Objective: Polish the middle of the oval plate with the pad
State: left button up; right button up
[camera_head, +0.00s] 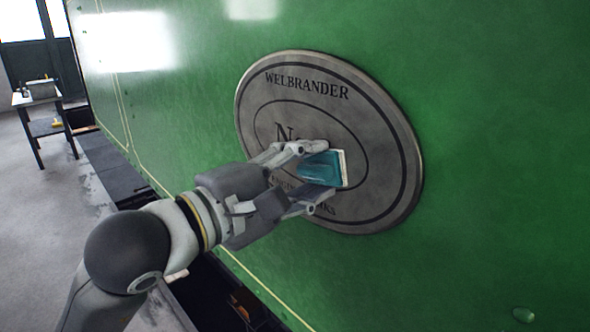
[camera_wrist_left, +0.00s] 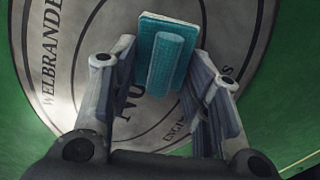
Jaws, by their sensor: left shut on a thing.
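The oval plate (camera_head: 385,150) is grey metal with dark lettering and dark ring lines, fixed on the green side panel. It also fills much of the left wrist view (camera_wrist_left: 90,60). My left gripper (camera_head: 318,170) is in front of the plate's middle and lower part. It is shut on the teal pad (camera_head: 322,166), which has a white face towards the plate. In the left wrist view the pad (camera_wrist_left: 168,62) sits between the two fingers. I cannot tell whether the pad touches the plate. The pad and fingers hide part of the middle lettering. My right gripper is not in view.
The green panel (camera_head: 480,130) is smooth and mostly clear around the plate. Grey floor (camera_head: 40,220) shows at the left.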

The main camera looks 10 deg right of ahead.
aim_at(325, 181)
pick_arm(q)
jog(key=shift+s+d+b, duration=0.4)
jog(key=shift+s+d, duration=0.15)
jog(key=shift+s, duration=0.2)
jog(key=shift+s+d+b, duration=0.35)
jog(key=shift+s+d, duration=0.2)
jog(key=shift+s, duration=0.15)
jog(key=shift+f+b, duration=0.1)
jog(key=shift+b, duration=0.35)
jog(key=shift+w+a+b, duration=0.65)
jog(key=shift+w+a, duration=0.05)
jog(key=shift+w, duration=0.3)
jog(key=shift+w+a, duration=0.35)
jog(key=shift+w, duration=0.15)
jog(key=shift+w+a+b, duration=0.5)
jog(key=shift+w+b, duration=0.1)
jog(key=shift+b, duration=0.05)
jog(key=shift+w+a+b, duration=0.45)
jog(key=shift+w+a, duration=0.45)
jog(key=shift+w, duration=0.35)
jog(key=shift+w+a+b, duration=0.45)
jog(key=shift+w+a, duration=0.45)
jog(key=shift+w, duration=0.3)
jog(key=shift+w+a+b, duration=0.45)
jog(key=shift+w+a, duration=0.45)
jog(key=shift+w, duration=0.35)
